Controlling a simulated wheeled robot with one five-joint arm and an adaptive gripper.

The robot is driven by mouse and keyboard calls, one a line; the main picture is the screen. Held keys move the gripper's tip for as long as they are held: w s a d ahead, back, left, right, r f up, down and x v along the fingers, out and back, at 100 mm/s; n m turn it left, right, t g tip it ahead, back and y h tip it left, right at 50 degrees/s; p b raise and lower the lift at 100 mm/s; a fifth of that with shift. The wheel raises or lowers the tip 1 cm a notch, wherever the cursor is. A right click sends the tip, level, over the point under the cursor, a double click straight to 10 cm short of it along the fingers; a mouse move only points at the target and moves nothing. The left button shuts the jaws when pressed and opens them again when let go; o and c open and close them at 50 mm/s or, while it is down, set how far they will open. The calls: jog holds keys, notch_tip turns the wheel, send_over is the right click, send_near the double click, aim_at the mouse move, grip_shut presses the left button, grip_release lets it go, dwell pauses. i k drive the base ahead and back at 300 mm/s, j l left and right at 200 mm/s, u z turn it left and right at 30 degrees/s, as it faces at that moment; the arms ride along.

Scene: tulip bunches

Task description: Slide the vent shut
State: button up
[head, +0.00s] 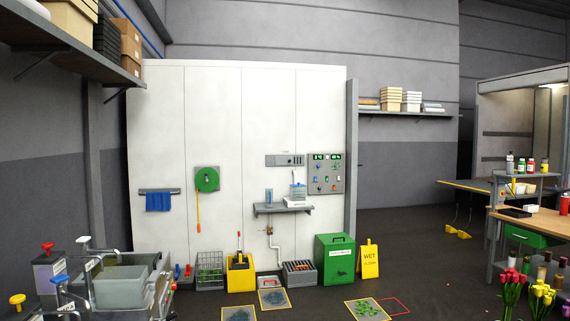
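A small grey rectangular fitting (285,160), which looks like the vent, is mounted on the white wall panel (225,110), left of the control panel (326,174). It shows dark slots and a small part at its right end. It is too small in the head view to tell how far its slide is open. My gripper is not in view.
Below the fitting, a grey shelf (283,209) holds a blue container. A green bin (334,260), a yellow wet floor sign (370,259) and a yellow bucket (240,275) stand along the wall. Sinks (120,286) are at left, tulips (511,290) at right. The middle floor is mostly clear, with flat mats.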

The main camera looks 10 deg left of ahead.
aim_at(279, 160)
jog(key=i+j+u, duration=0.1)
jog(key=u, duration=0.75)
jog(key=i+z, duration=0.1)
jog(key=i, duration=1.45)
jog(key=i+u, duration=0.25)
jog(key=i, duration=0.65)
jog(key=i+l+u, duration=0.1)
jog(key=i+u, duration=0.15)
jog(key=i, duration=0.6)
jog(key=i+z, duration=0.15)
jog(key=i, duration=0.45)
jog(key=i+z, duration=0.15)
jog(key=i, duration=0.45)
jog(key=i+j+z, duration=0.15)
jog(key=i, duration=0.4)
jog(key=i+z, duration=0.3)
jog(key=i, duration=0.2)
jog(key=i+z, duration=0.25)
jog(key=i, duration=0.3)
jog(key=i+j+z, duration=0.3)
jog(key=i, duration=0.2)
jog(key=i+l+z, duration=0.15)
jog(key=i+z, duration=0.35)
jog(key=i+j+z, duration=0.1)
jog(key=i+z, duration=0.35)
jog(key=i, duration=0.2)
jog(key=i+l+u, duration=0.1)
jog(key=i, duration=0.95)
